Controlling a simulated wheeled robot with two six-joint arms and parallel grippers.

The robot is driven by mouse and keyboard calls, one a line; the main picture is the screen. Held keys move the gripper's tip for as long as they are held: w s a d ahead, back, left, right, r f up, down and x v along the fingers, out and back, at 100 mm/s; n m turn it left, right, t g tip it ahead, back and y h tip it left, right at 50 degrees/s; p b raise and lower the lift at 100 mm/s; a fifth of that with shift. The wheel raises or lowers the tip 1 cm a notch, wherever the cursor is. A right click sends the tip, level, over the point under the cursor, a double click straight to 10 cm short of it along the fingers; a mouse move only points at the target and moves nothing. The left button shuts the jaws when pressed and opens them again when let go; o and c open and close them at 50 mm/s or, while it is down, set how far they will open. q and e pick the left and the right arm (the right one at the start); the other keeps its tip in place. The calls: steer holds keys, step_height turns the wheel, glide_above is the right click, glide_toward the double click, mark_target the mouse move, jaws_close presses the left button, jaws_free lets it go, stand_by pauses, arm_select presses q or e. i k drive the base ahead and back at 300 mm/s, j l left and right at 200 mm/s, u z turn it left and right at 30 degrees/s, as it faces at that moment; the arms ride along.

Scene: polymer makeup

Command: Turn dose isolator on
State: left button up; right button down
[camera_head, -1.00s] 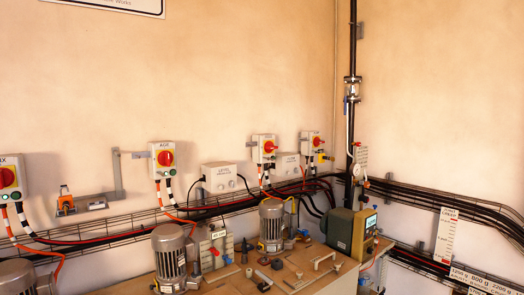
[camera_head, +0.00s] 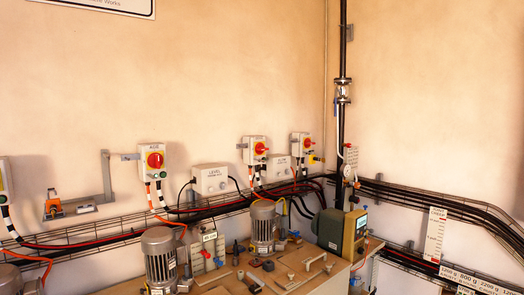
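Several grey isolator boxes with red rotary knobs are fixed along the left wall. One isolator (camera_head: 145,174) is left of centre, with a round red knob on yellow. Another isolator (camera_head: 249,157) and a rightmost isolator (camera_head: 295,154) are near the corner, their red handles appearing roughly sideways. A further isolator (camera_head: 4,194) is cut off by the left edge, its knob outside the picture. Neither gripper is in view.
A bench (camera_head: 322,283) with motors (camera_head: 160,262) and a green-grey pump unit (camera_head: 345,232) stands below the isolators. Cable trays (camera_head: 75,238) run along both walls. A vertical pipe (camera_head: 342,60) is at the corner. A bracket with an orange-handled item (camera_head: 53,206) is on the wall.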

mark_target(260, 148)
steer(key=i+l, duration=0.2)
steer(key=l, duration=0.15)
steer(key=i+l, duration=0.2)
steer(key=l, duration=0.15)
steer(key=i+l+u, duration=0.1)
steer(key=i+l, duration=0.15)
steer(key=l, duration=0.15)
steer(key=i+l, duration=0.15)
steer(key=l, duration=0.2)
steer(key=i+l, duration=0.2)
steer(key=l, duration=0.2)
steer(key=i+u, duration=0.05)
